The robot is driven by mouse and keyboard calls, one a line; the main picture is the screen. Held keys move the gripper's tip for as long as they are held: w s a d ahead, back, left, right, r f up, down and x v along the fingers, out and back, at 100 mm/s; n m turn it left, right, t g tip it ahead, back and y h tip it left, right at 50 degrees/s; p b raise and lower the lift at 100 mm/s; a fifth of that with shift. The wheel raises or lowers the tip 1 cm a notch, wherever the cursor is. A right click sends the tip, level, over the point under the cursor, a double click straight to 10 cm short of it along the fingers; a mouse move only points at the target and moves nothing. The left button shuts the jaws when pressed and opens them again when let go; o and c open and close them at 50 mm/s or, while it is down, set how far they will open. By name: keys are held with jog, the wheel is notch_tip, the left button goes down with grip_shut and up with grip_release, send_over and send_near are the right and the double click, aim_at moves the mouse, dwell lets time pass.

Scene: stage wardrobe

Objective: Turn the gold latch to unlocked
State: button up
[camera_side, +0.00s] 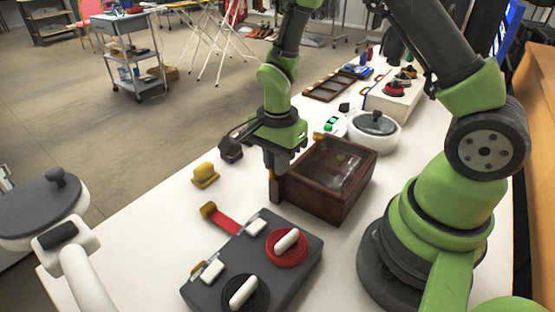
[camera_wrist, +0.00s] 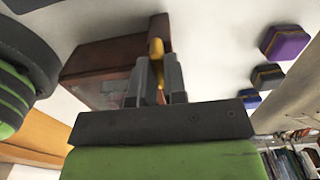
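A dark brown wooden box (camera_side: 325,195) with a clear lid panel stands on the white table in the side view. It also shows in the wrist view (camera_wrist: 100,58), behind my fingers. The gold latch (camera_wrist: 156,47) is on the face of the box towards my gripper, and part of it shows between my fingertips. My gripper (camera_side: 274,190) points down at this face in the side view and hides the latch there. In the wrist view my fingers (camera_wrist: 156,70) are close together, one on each side of the latch, with little gap. The latch's exact turn is hard to read.
A grey panel (camera_side: 215,292) with a red dial (camera_side: 287,248) and a black dial is in front. A yellow block (camera_side: 205,174) and a red strap (camera_side: 224,222) lie to the left. A white pot (camera_side: 374,130) stands behind the box.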

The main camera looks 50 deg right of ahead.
grip_shut()
jog(key=n, duration=0.4)
jog(key=shift+n, duration=0.4)
jog(key=n, duration=0.9)
jog(key=shift+n, duration=2.1)
jog(key=shift+w, duration=0.1)
jog(key=o, duration=0.6)
grip_release()
jog(key=shift+o, duration=0.2)
